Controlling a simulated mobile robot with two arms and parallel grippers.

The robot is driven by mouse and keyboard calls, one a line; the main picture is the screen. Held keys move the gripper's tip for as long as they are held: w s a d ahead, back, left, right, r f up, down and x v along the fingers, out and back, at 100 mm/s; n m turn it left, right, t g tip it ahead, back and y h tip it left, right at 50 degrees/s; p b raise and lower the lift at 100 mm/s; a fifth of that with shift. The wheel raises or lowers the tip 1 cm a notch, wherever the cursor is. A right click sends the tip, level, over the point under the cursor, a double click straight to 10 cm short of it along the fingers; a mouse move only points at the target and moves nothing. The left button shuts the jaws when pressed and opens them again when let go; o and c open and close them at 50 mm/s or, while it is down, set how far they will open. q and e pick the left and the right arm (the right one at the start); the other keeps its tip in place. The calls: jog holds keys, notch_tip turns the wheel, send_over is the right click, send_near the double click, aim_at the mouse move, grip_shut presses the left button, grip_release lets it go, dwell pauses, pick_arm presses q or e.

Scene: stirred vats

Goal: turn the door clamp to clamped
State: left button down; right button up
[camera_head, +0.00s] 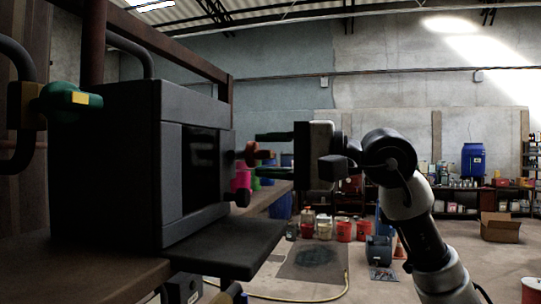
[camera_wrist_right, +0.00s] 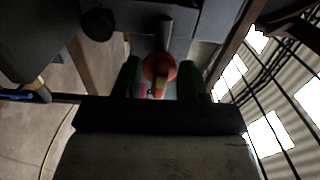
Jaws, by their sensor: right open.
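The door clamp (camera_head: 255,153) is a red handle on a short dark stem at the right side of a dark box (camera_head: 130,165). In the right wrist view the clamp (camera_wrist_right: 158,68) shows as a round red-orange head with a lighter orange bar toward the camera. My right gripper (camera_head: 271,154) comes from the right, its fingers pointing left, one above and one below the handle. In the wrist view its two dark green fingers (camera_wrist_right: 160,80) stand on either side of the handle, with visible gaps. My left gripper is not in view.
A dark round knob (camera_head: 240,197) sits below the clamp. A dark flat shelf (camera_head: 228,250) juts out at the box's foot. A green valve handle (camera_head: 64,101) is on the pipework at left. Buckets (camera_head: 344,231) and a cardboard box (camera_head: 500,227) stand far back on open floor.

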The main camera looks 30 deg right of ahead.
jog(key=b+v, duration=0.3)
jog(key=v, duration=0.7)
jog(key=shift+s+d+b, duration=0.25)
jog(key=shift+d+b, duration=0.05)
jog(key=shift+b, duration=0.05)
